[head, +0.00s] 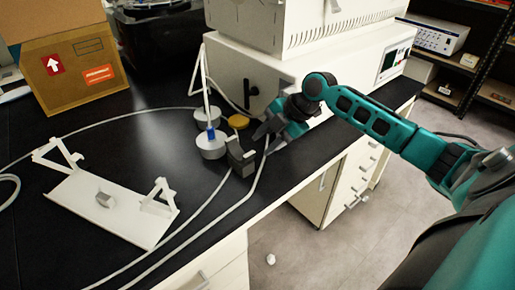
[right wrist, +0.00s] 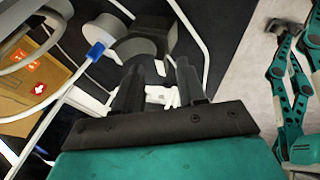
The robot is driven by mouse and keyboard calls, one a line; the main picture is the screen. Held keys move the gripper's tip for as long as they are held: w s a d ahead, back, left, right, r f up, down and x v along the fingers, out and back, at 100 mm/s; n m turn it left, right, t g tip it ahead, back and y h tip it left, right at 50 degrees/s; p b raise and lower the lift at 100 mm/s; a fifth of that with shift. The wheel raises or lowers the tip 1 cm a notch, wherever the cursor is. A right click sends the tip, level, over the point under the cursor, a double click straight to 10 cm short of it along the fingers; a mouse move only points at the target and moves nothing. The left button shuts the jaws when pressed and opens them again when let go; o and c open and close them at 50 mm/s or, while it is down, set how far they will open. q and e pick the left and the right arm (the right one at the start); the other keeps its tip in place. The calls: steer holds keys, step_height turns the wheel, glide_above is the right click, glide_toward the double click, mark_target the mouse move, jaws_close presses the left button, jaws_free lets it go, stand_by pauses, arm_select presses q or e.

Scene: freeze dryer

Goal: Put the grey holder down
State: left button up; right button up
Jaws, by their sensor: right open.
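The grey holder (head: 240,157) is a dark grey, notched block standing on the black bench near its front edge, beside a round metal piece with a blue clip (head: 211,146). My right gripper (head: 266,133) is just to the right of the holder, its fingers apart. In the right wrist view the open fingers (right wrist: 158,82) have no object clearly held between them. A dark grey shape beyond them (right wrist: 153,32) looks like the holder. Whether a finger touches it I cannot tell. My left gripper does not show in the head view.
A white rack (head: 120,218) lies on the bench at left. A cardboard box (head: 75,70) stands behind it. The white machine (head: 225,80) rises behind my gripper. Thin white tubes cross the bench. Another metal round piece (head: 207,117) and a yellow one (head: 238,121) sit close by.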

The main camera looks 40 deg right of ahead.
steer(key=v, duration=0.7)
stand_by(0.3)
steer(key=s+a+f, duration=0.1)
steer(key=a+f, duration=0.1)
steer(key=f, duration=0.1)
steer(key=s+a+f+m+g, duration=0.1)
steer(key=s+a+f, duration=0.1)
steer(key=s+a+f+m, duration=0.1)
steer(key=a+f, duration=0.1)
steer(key=f, duration=0.1)
steer(key=shift+s+a+f+h, duration=0.3)
steer(key=shift+s+f, duration=0.05)
steer(key=s+a+f+m+h, duration=0.2)
steer(key=s+a+m, duration=0.3)
steer(key=s+m, duration=0.3)
steer(key=s+a+f+m+h, duration=0.2)
steer(key=s+a+f+m, duration=0.1)
steer(key=s+a+m, duration=0.5)
steer(key=w+f+t+y, duration=0.1)
steer(key=w+f+t, duration=0.5)
steer(key=f+t, duration=0.1)
steer(key=shift+a+f+n+y, duration=0.3)
steer(key=shift+f+y, duration=0.1)
steer(key=shift+f, duration=0.35)
